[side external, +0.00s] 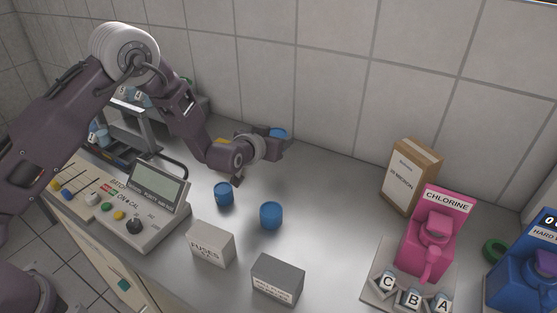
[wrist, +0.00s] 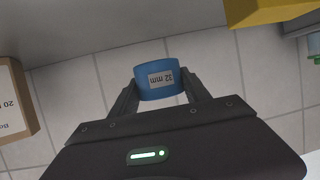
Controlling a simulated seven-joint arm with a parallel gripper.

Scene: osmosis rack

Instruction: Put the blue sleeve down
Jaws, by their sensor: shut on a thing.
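A blue sleeve (wrist: 159,81) with a white label reading "12 mm", upside down in the wrist view, sits between the fingers of my gripper (wrist: 160,98). My gripper is shut on it. In the side external view, my gripper (side external: 277,144) is at the back of the worktop near the tiled wall, and the held blue sleeve (side external: 278,133) shows partly behind it. Its height above the worktop is hard to judge. Two other blue cylinders, one left (side external: 224,194) and one right (side external: 271,215), stand upright on the worktop in front of my gripper.
A white fuses box (side external: 211,243) and a grey box (side external: 277,280) stand at the front. A control panel (side external: 150,205) is on the left. A cardboard box (side external: 409,177) and the pink chlorine unit (side external: 428,240) stand right. Bare worktop (side external: 325,205) lies between.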

